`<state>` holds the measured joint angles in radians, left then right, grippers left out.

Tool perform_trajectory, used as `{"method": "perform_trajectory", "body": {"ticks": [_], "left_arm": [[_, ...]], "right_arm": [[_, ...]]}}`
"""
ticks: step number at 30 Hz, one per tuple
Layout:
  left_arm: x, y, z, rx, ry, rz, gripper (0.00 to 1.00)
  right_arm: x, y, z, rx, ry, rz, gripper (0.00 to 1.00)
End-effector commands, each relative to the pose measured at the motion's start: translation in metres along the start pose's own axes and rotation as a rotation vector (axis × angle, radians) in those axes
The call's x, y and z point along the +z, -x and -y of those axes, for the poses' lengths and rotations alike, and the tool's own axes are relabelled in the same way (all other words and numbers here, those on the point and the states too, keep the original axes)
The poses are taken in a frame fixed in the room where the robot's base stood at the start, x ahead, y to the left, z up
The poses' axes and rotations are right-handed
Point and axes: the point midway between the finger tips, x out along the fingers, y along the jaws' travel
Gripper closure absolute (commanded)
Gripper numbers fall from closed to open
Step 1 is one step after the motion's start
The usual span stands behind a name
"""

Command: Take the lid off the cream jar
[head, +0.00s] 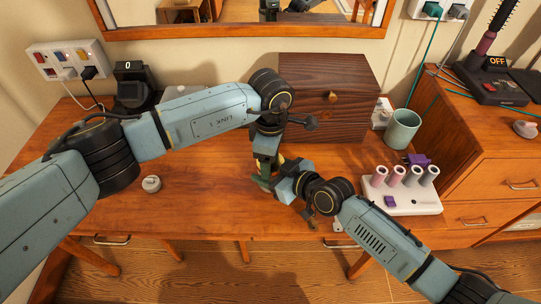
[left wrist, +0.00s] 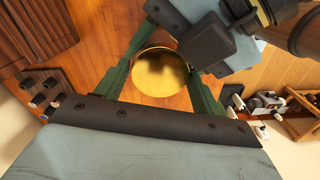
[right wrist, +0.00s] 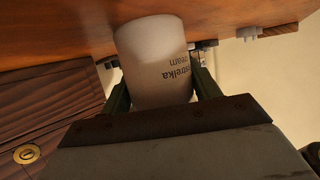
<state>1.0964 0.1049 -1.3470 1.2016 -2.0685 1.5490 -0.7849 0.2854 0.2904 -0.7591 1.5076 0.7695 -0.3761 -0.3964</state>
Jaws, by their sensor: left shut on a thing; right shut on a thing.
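The cream jar (right wrist: 155,60) is a white cylinder with dark lettering, which reads upside down in the right wrist view. My right gripper (right wrist: 160,92) is shut around its sides. The lid (left wrist: 161,76) is a shiny gold disc in the left wrist view, between the green fingers of my left gripper (left wrist: 150,78), which is shut on it. In the head view my left gripper (head: 264,172) points down and my right gripper (head: 272,184) comes in from the right, close together above the table. The jar is mostly hidden there. I cannot tell whether lid and jar still touch.
A dark wooden box (head: 325,100) stands behind the grippers on the wooden table (head: 205,205). A green cup (head: 402,130) and a white stand with several rollers (head: 410,198) are to the right. A small round item (head: 151,184) lies left. The table's front left is mostly clear.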

Motion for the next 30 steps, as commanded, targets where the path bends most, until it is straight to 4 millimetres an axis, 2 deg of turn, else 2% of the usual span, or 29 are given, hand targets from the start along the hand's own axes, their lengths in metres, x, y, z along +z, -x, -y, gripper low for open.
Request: {"method": "perform_trajectory", "body": {"ticks": [3,11,12,16,25,30], "left_arm": [[0.000,0.001,-0.002,0.006,0.054,0.002,0.60],[0.000,0.002,-0.002,0.007,0.058,0.002,0.60],[0.000,0.002,-0.002,0.007,0.057,0.002,0.29],[0.000,0.001,-0.002,0.006,0.057,0.002,0.11],[0.000,0.002,-0.001,0.002,0.055,0.000,0.11],[0.000,0.019,-0.001,0.005,0.055,0.001,0.11]], "right_arm": [[0.001,0.000,0.003,-0.004,0.000,0.002,1.00],[0.001,0.000,0.003,-0.005,0.000,0.002,1.00],[0.001,0.000,0.003,-0.005,0.000,0.002,1.00],[0.001,0.000,0.002,-0.004,0.000,0.002,1.00],[0.001,0.000,0.002,-0.003,-0.001,0.002,1.00],[0.001,0.000,0.001,-0.002,-0.001,0.002,1.00]]}}
